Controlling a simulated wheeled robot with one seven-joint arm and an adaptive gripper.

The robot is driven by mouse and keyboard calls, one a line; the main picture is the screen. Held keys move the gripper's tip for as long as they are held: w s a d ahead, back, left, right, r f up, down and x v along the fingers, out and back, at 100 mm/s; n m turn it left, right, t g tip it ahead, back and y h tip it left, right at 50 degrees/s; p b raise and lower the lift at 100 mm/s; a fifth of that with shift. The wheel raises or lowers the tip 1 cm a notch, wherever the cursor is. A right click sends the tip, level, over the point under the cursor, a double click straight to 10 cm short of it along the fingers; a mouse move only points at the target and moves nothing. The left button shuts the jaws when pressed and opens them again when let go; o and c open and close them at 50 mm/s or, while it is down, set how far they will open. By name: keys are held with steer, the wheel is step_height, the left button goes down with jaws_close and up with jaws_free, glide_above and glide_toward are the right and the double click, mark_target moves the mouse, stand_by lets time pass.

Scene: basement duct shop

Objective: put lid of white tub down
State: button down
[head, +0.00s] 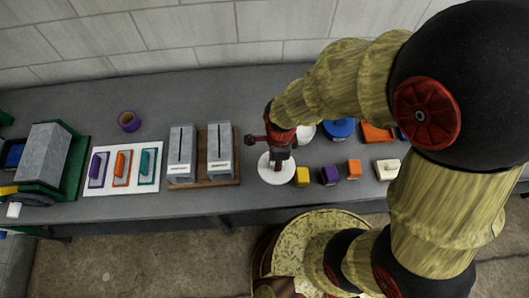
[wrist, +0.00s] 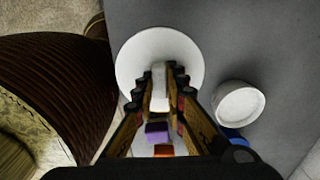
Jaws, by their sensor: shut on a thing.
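The white round lid (head: 267,174) is under my gripper (head: 280,161), near the front of the grey bench. In the wrist view, the lid (wrist: 145,50) is a white disc with an upright white handle (wrist: 159,80). My gripper (wrist: 161,95) is shut on this handle, one finger on each side. I cannot tell whether the lid touches the bench or is just above it. The white tub (wrist: 240,103) stands apart from the lid, at its right in the wrist view. In the head view, the tub (head: 306,132) is partly hidden behind my arm.
A yellow block (head: 302,177) is close to the lid's right, then a purple block (head: 329,175) and an orange block (head: 354,169). Two grey slotted boxes (head: 219,151) stand on a wooden board at left. A blue lidded tub (head: 339,128) is behind. Bench behind the boxes is clear.

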steer(key=w+f, duration=0.1)
steer(key=w+a, duration=0.1)
steer(key=w, duration=0.1)
steer(key=w+f, duration=0.1)
steer(key=w, duration=0.1)
steer(key=shift+a+f, duration=0.3)
steer(key=shift+a, duration=0.05)
steer(key=w+f, duration=0.2)
steer(key=w+a+f, duration=0.1)
steer(key=f, duration=0.1)
steer(key=shift+w+a+f+b, duration=0.15)
steer(key=shift+w+f+b, duration=0.2)
steer(key=shift+b, duration=0.05)
steer(key=shift+w+a+f, duration=0.1)
steer(key=shift+w+f, duration=0.15)
steer(key=shift+f, duration=1.6)
steer(key=shift+f+b, duration=0.15)
steer(key=shift+b, duration=0.15)
steer(key=c, duration=1.8)
jaws_free()
